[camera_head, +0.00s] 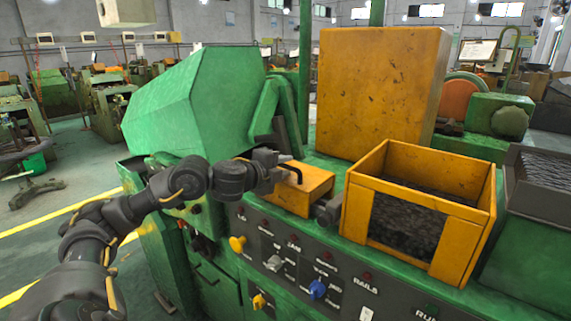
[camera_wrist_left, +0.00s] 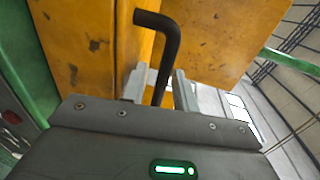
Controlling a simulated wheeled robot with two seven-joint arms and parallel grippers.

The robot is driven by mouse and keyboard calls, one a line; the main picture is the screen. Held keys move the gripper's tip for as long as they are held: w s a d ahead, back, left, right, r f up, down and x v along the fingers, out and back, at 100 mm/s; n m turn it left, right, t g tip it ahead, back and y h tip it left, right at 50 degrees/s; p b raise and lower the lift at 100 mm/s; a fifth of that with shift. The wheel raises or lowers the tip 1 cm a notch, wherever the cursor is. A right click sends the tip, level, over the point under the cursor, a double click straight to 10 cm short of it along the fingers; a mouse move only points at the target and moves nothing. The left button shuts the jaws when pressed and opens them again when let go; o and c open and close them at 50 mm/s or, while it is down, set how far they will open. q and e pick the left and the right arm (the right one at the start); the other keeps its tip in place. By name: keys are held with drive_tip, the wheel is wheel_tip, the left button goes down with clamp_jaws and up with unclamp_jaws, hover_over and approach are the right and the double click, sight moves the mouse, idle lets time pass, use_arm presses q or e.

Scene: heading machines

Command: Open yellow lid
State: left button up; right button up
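A low yellow lid (camera_head: 305,190) with dark stains sits on the green machine, left of the open yellow bin. A bent black handle (camera_head: 292,168) rises from it. My left gripper (camera_head: 276,160) is at this handle. In the left wrist view the black handle (camera_wrist_left: 166,55) stands between my two grey fingers (camera_wrist_left: 160,88), very close to both. Whether they press on it cannot be told. The yellow surface (camera_wrist_left: 85,45) fills the left of that view. The lid looks down on the machine. My right gripper is out of view.
An open yellow bin (camera_head: 463,245) with dark contents stands right of the lid, and a tall yellow box (camera_head: 375,90) stands behind. A green sloped cover (camera_head: 190,100) rises behind my left arm. Knobs and switches line the front panel (camera_head: 300,262) below.

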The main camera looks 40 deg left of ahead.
use_arm(q)
drive_tip(key=shift+w, duration=0.2)
clamp_jaws()
